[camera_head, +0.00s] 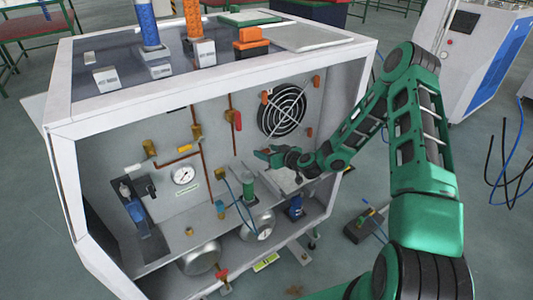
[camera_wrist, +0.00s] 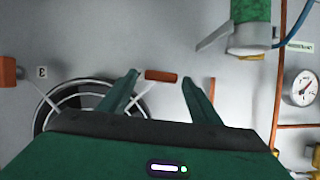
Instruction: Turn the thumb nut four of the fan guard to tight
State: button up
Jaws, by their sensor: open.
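The fan guard (camera_head: 282,110) is a round wire grille over a dark fan on the back panel. Orange thumb nuts sit around it at upper left (camera_head: 265,97), upper right (camera_head: 316,81) and lower right (camera_head: 309,132). My gripper (camera_head: 266,153) is at the guard's lower left, open and empty. In the wrist view, a reddish-orange thumb nut (camera_wrist: 161,76) lies level across the picture, between and beyond my open fingertips. I take it for nut four; its label is not visible. Another nut (camera_wrist: 8,72) is at the left edge, beside an inverted "3". My gripper body hides part of the guard.
A green cylinder (camera_head: 247,188) with a blue hose stands left of and below my gripper. A pressure gauge (camera_head: 184,175) and copper pipes are further left. A white shelf block (camera_head: 290,180) lies below my wrist. The cabinet's right wall is close to my arm.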

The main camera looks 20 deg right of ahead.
jog(key=c, duration=1.1)
jog(key=shift+o, duration=0.3)
jog(key=m, duration=0.1)
jog(key=m+y, duration=0.1)
jog(key=shift+d+f+m+y, duration=0.15)
jog(key=shift+d+m+y, duration=0.15)
jog(key=shift+d, duration=0.05)
jog(key=m, duration=0.1)
jog(key=m+y, duration=0.2)
jog(key=shift+w+d+f, duration=0.15)
jog(key=shift+d+f, duration=0.1)
jog(key=shift+d, duration=0.05)
jog(key=m+y, duration=0.2)
jog(key=m, duration=0.1)
jog(key=shift+d+f+m, duration=0.15)
jog(key=shift+f+m, duration=0.15)
jog(key=shift+f+m+t+y, duration=0.15)
jog(key=shift+m+t+y, duration=0.2)
jog(key=shift+m, duration=0.55)
jog(key=shift+f+m+t+y, duration=0.1)
jog(key=shift+m+t+y, duration=0.2)
jog(key=shift+m, duration=0.6)
jog(key=shift+d, duration=0.1)
